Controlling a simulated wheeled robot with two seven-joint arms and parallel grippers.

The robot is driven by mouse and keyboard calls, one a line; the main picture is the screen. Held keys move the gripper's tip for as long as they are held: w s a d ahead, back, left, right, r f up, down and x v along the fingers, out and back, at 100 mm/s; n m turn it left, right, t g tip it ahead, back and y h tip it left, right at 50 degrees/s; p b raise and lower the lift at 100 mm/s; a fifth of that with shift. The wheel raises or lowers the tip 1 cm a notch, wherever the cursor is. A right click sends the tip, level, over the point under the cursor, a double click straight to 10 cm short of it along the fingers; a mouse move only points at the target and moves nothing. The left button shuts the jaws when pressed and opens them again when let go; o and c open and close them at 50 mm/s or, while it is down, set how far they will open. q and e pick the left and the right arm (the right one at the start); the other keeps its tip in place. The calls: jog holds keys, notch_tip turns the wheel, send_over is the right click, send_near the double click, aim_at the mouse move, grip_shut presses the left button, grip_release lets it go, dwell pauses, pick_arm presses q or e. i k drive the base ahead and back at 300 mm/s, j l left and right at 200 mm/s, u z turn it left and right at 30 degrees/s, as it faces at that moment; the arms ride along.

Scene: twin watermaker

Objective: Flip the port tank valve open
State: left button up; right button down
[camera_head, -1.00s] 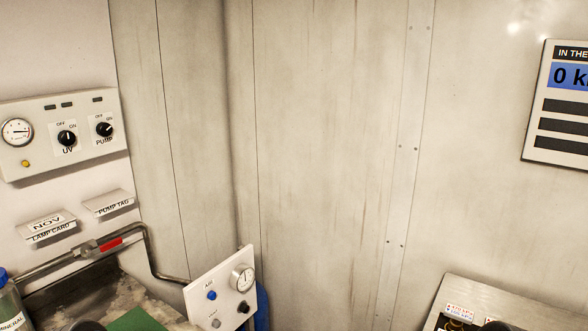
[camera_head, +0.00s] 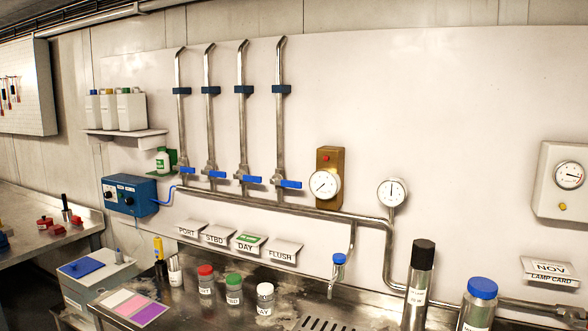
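Four vertical pipes rise from a horizontal pipe along the back wall, each with a blue lever valve near its foot. The leftmost valve lever (camera_head: 187,170) is above the PORT label card (camera_head: 187,230), and its blue handle points sideways to the right, across its pipe. The other blue levers, above the STBD card (camera_head: 215,236), DAY card (camera_head: 249,242) and FLUSH card (camera_head: 284,250), also point sideways. Neither of my grippers is in view.
Steel counter (camera_head: 260,312) below carries red-, green- and white-capped jars (camera_head: 234,289), a dark-capped cylinder (camera_head: 418,285) and a blue-capped bottle (camera_head: 480,305). A blue box (camera_head: 130,195) and a bottle shelf (camera_head: 125,133) are left. A small blue-handled tap (camera_head: 338,262) projects in front.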

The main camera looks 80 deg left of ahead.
aim_at(189, 170)
jog(key=u, duration=2.8)
jog(key=i+j, duration=0.15)
jog(key=j, duration=0.2)
jog(key=i+j, duration=0.2)
jog(key=j, duration=0.15)
jog(key=i+j, duration=0.15)
jog(key=j, duration=0.2)
jog(key=i+j, duration=0.2)
jog(key=j, duration=0.15)
jog(key=i+j, duration=0.15)
jog(key=j, duration=0.2)
